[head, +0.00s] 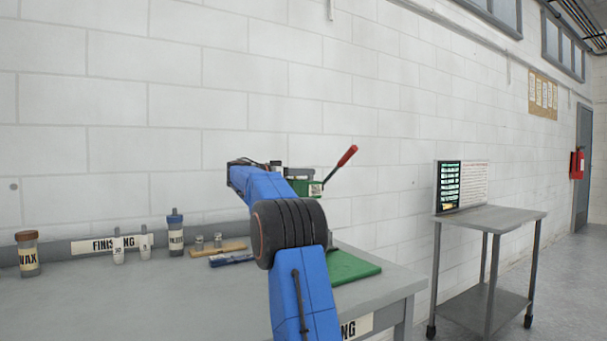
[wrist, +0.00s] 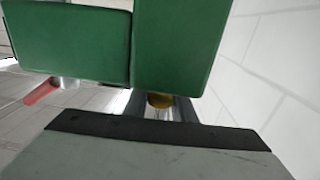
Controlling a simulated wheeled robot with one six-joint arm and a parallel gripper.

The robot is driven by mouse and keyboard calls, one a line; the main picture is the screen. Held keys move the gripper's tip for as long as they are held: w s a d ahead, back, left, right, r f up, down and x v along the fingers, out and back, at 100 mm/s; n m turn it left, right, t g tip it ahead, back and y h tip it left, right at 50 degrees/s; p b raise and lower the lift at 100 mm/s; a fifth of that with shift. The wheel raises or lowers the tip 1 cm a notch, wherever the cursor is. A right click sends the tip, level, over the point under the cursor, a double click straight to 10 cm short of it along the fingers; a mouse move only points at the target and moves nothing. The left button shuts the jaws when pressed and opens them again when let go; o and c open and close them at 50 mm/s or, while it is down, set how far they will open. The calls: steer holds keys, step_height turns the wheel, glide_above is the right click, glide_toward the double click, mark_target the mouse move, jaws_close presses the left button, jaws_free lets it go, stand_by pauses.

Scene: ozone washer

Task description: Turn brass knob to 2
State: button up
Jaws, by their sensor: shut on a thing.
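The brass knob (wrist: 160,100) shows in the wrist view as a small round yellow piece just below the green machine body (wrist: 180,45). My gripper (wrist: 157,106) is shut on it, with metal finger parts on either side. The knob's pointer and any numbers around it are hidden, so its setting cannot be read. In the head view, the green machine (head: 304,187) with its red-handled lever (head: 347,156) stands at the back of the bench, partly behind my blue arm. The gripper and the knob are hidden there.
A wheeled cart (head: 490,218) with a display panel (head: 461,186) stands to the right. The bench's left front is clear.

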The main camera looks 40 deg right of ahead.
steer(key=shift+s+a+m+g+y, duration=0.15)
steer(key=shift+m+g+y, duration=0.15)
steer(key=shift+m+g, duration=0.35)
steer(key=shift+s+m+g+y, duration=0.1)
steer(key=shift+m+g+y, duration=0.25)
steer(key=shift+g, duration=0.5)
steer(key=shift+s+g, duration=0.1)
steer(key=shift+g, duration=0.2)
steer(key=o, duration=1)
steer(key=shift+a, duration=0.1)
steer(key=v, duration=1.2)
steer(key=shift+r, duration=0.1)
